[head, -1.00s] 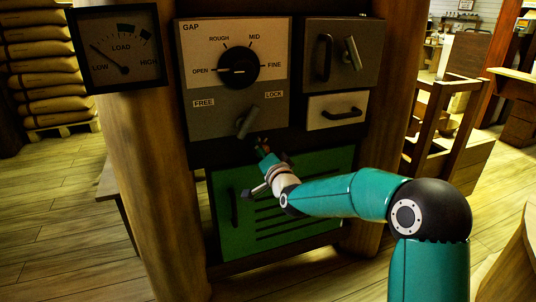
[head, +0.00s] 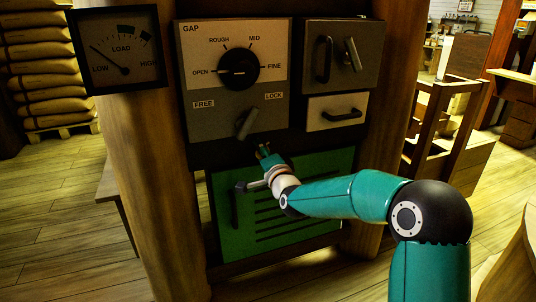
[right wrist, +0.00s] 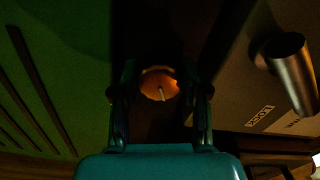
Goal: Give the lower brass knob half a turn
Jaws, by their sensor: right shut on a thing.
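The lower brass knob (right wrist: 158,82) shows in the right wrist view as a round orange-brown disc with a pale line across its lower half. My right gripper (right wrist: 160,100) has one finger on each side of it and is shut on it. In the head view my right gripper (head: 263,151) reaches to the dark strip between the grey panel and the green slatted panel. The knob itself is hidden or too small to make out there. My left gripper is not in view.
Just above the gripper is a grey lever (head: 245,124) between FREE and LOCK. The black GAP dial (head: 239,69) is higher up. The green panel (head: 290,215) with a black handle lies below. Wooden posts (head: 140,190) flank the cabinet.

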